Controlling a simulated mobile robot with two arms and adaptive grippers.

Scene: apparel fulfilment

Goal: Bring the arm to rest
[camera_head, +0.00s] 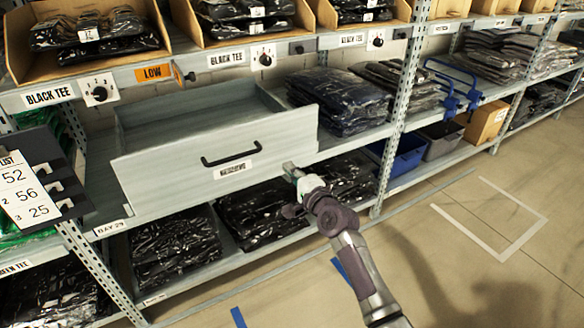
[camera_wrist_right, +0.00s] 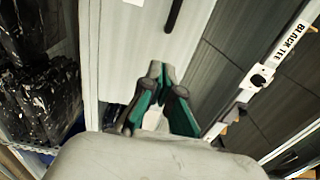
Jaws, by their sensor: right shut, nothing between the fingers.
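My right arm comes in from the lower right in the head view. Its gripper (camera_head: 290,168) is shut and empty, at the lower right part of the grey drawer front (camera_head: 150,175). In the right wrist view the closed fingertips (camera_wrist_right: 158,72) are in front of the pale drawer panel (camera_wrist_right: 125,40); I cannot tell whether they touch it. The drawer stands pulled out of the shelf, and its visible inside looks empty. Its black handle (camera_head: 231,156) is left of the gripper, apart from it. My left gripper is not in view.
Bagged dark garments (camera_head: 340,100) lie on the shelf right of the drawer, with more bags (camera_head: 175,250) below. A steel upright (camera_head: 400,105) stands to the right. Blue and grey bins (camera_head: 408,155) sit on the low shelf. The floor (camera_head: 480,265) at right is open, with white tape marking.

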